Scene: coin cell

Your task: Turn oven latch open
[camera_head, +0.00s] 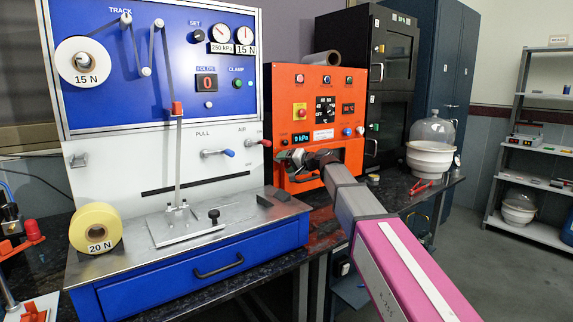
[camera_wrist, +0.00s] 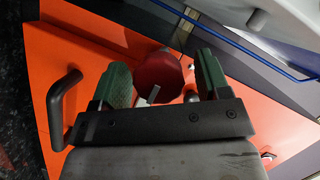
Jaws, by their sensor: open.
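The orange oven (camera_head: 339,82) stands at the middle, with dials, a red button and a green display on its front. My gripper (camera_head: 289,158) is at the lower left of that front. In the wrist view, my gripper (camera_wrist: 163,92) has its two green-padded fingers apart. A dark red knob (camera_wrist: 158,70), which appears to be the latch's grip, lies between the fingers, with space at its sides. I cannot tell whether either finger touches it. A grey metal piece shows below the knob. The latch's base is mostly hidden, and my arm hides part of the oven front.
A black bent handle (camera_wrist: 57,108) stands off the orange surface left of my fingers. A glass bell jar (camera_head: 432,128) stands to the right.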

